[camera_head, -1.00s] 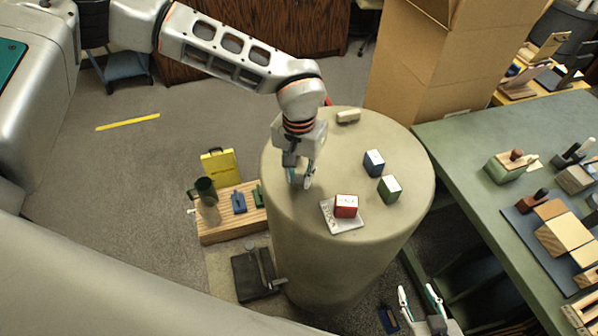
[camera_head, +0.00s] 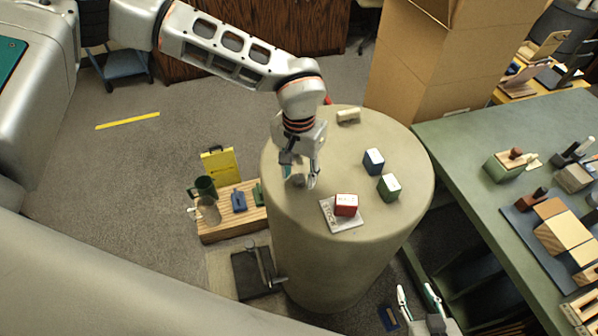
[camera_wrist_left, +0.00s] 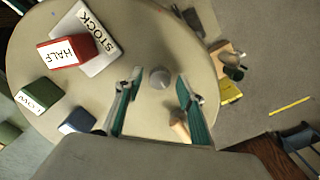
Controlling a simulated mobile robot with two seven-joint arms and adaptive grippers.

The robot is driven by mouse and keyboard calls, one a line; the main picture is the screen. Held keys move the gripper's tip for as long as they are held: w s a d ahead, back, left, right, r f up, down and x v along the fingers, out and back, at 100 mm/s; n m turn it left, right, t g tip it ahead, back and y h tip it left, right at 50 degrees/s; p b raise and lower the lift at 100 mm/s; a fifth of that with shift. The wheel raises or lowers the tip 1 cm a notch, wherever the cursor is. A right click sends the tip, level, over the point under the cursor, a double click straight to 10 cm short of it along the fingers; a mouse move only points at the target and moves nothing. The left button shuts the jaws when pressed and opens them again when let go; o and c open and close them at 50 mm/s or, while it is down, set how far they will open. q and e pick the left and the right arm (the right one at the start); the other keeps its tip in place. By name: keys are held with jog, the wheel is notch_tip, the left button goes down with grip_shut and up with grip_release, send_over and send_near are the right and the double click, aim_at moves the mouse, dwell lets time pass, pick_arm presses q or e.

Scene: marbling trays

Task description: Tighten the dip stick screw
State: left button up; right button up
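A small grey round knob, which looks like the dip stick screw (camera_head: 298,181), sits on top of the beige drum (camera_head: 330,128). It also shows in the left wrist view (camera_wrist_left: 160,78), between the two fingers with a gap on each side. My left gripper (camera_head: 300,174) is open above the drum top around the knob; its teal-lined fingers (camera_wrist_left: 158,90) do not visibly touch it. The lower part of the screw is hidden. My right gripper (camera_head: 420,300) is open and empty at the bottom of the head view, right of the drum.
A red HALF block (camera_head: 346,205) stands on a STOCK card (camera_head: 341,223). Blue (camera_head: 374,161) and green (camera_head: 389,187) blocks and a cream piece (camera_head: 348,116) also lie on the drum. A green table (camera_head: 470,140) stands right, a cardboard box (camera_head: 425,65) behind, a wooden stand (camera_head: 225,230) left.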

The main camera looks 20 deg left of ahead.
aim_at(299, 177)
pick_arm(q)
notch_tip(299, 177, up, 12)
dwell(0.6)
dwell(2.6)
